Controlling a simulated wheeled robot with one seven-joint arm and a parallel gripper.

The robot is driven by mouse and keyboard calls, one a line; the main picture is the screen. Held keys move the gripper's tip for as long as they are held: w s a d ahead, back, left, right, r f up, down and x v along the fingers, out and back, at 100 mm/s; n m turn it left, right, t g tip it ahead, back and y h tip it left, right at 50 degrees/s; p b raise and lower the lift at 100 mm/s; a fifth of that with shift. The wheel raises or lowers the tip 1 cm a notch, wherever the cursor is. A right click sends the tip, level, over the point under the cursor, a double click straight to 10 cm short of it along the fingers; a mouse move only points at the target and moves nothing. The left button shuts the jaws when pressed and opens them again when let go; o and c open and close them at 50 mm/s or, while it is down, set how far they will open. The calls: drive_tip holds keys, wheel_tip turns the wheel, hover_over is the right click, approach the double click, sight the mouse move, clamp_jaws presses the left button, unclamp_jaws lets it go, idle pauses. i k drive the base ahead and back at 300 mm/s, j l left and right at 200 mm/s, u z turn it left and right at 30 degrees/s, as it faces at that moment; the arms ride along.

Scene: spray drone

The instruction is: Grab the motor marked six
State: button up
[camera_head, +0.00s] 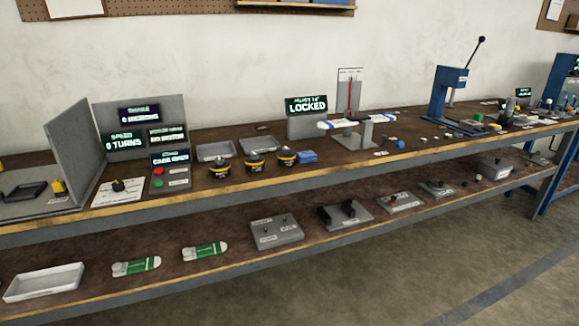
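Three round motor-like parts, black with yellow bands, stand in a row on the upper bench: a left one (219,170), a middle one (255,164) and a right one (287,158). They are upright and slightly apart. Small pale labels show at their fronts, but they are too small to read, so I cannot tell which is marked six. My gripper and arm are not in view.
Control panels stand left. A white-and-blue propeller on a stand (354,138) and a blue press (448,100) stand right. The lower shelf (100,291) holds several parts.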

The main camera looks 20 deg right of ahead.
sight(223, 171)
drive_tip(key=i+j+z, duration=0.2)
drive_tip(key=i, duration=0.35)
drive_tip(key=i+j+z, duration=0.15)
drive_tip(key=i+j, duration=0.25)
drive_tip(key=i, duration=0.15)
drive_tip(key=i+j+z, duration=0.2)
drive_tip(key=i+j, duration=0.2)
drive_tip(key=i, duration=0.1)
